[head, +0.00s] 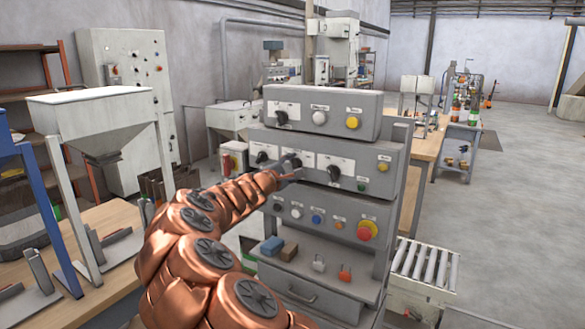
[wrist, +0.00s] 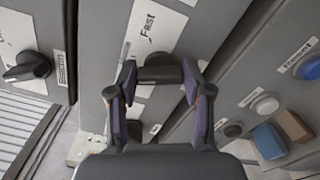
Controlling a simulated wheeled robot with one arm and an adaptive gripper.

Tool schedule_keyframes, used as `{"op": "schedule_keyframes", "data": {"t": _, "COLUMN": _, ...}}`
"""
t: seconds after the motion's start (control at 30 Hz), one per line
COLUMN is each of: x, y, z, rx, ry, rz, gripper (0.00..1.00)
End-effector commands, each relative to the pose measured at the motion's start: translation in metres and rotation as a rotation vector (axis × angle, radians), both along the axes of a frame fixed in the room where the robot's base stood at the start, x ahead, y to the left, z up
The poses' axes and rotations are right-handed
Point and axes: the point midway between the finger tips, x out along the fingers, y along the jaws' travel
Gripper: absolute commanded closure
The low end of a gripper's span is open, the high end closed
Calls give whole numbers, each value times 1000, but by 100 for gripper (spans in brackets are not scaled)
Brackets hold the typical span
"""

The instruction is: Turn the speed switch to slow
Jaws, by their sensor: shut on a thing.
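The speed switch is a dark rotary knob (wrist: 160,75) on a white plate (wrist: 168,28), with the word "Fast" printed beside it in the wrist view. My gripper (wrist: 157,74) has its two fingertips closed on opposite ends of the knob's bar. In the head view my gripper (head: 288,174) reaches the middle row of the grey control console (head: 300,138), at the middle one of its dark knobs. My fingers partly cover the knob there. I cannot tell exactly which mark the knob points to.
Another dark knob (wrist: 27,67) sits on the row above. A black knob (head: 333,173) is to the right on the same row. Below are several buttons, a red emergency button (head: 367,230), and a shelf with blue (head: 272,245) and brown (head: 289,251) blocks.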

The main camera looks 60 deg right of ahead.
Motion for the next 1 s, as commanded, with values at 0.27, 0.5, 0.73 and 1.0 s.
{"op": "schedule_keyframes", "data": {"t": 0.27, "x": 0, "y": 0, "z": 3, "rx": -8, "ry": 213, "rz": 0, "gripper": 85}}
{"op": "schedule_keyframes", "data": {"t": 0.5, "x": 0, "y": 0, "z": 3, "rx": -16, "ry": 418, "rz": 0, "gripper": 85}}
{"op": "schedule_keyframes", "data": {"t": 0.73, "x": 1, "y": 0, "z": 1, "rx": -18, "ry": 468, "rz": 0, "gripper": 85}}
{"op": "schedule_keyframes", "data": {"t": 1.0, "x": 1, "y": 0, "z": 0, "rx": -19, "ry": 466, "rz": 0, "gripper": 43}}
